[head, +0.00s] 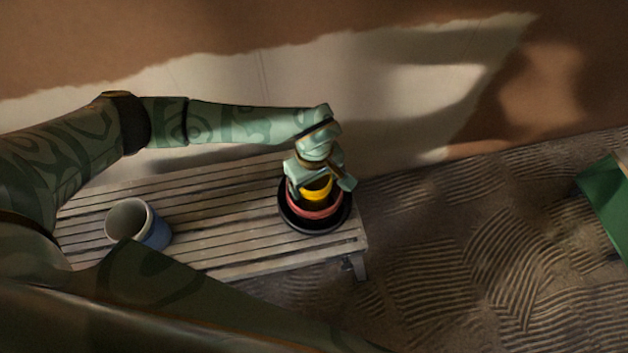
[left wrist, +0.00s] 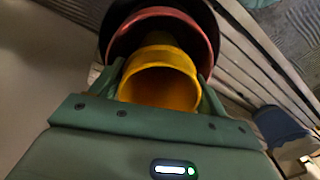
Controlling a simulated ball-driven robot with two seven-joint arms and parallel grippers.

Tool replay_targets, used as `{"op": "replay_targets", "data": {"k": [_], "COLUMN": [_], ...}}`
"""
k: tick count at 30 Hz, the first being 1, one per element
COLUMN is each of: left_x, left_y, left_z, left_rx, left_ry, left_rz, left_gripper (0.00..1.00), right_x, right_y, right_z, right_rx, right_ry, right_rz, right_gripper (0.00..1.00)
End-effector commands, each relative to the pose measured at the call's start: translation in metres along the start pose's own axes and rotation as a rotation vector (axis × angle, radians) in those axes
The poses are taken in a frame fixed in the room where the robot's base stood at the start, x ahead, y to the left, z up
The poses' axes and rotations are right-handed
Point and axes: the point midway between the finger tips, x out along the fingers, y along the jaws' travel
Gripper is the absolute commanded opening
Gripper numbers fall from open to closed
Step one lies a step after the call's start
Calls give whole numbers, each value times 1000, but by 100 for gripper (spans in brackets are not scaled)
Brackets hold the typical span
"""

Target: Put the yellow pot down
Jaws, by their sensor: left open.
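The yellow pot (head: 317,193) stands within the rim of a pinkish-red pot (head: 318,213), which sits in a wide black pot or dish (head: 291,218) at the bench's right end. My left gripper (head: 321,186) is right above the yellow pot, its fingers open on either side of it. In the left wrist view the yellow pot (left wrist: 160,88) lies between the two fingers, with the red pot (left wrist: 193,32) around it beyond. How deep the yellow pot sits is hidden. My right gripper is not in view.
A blue pot (head: 157,235) with a pale inside stands on the slatted bench (head: 225,220) to the left. Bare slats lie between it and the black dish. A patchy plastered wall (head: 390,80) rises behind. A green object (head: 606,200) is at the far right, across patterned floor.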

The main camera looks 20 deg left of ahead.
Motion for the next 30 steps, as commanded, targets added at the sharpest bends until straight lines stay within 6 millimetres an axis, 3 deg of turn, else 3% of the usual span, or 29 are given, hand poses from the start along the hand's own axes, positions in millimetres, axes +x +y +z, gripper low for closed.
{"op": "replay_targets", "data": {"k": [1, 6, 12, 18, 30], "left_x": [-20, -64, -101, -114, -113], "left_y": [2, 2, 1, 1, 1], "left_z": [-2, -2, -1, 0, 0], "left_rx": [1, 1, 1, 0, 0], "left_ry": [8, 9, 6, 3, 2], "left_rz": [10, 12, 9, 5, 4], "left_gripper": [75, 75, 75, 75, 75], "right_x": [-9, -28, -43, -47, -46], "right_y": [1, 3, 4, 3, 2], "right_z": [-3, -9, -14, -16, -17], "right_rx": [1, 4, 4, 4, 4], "right_ry": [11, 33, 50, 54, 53], "right_rz": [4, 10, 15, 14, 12], "right_gripper": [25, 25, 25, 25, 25]}}
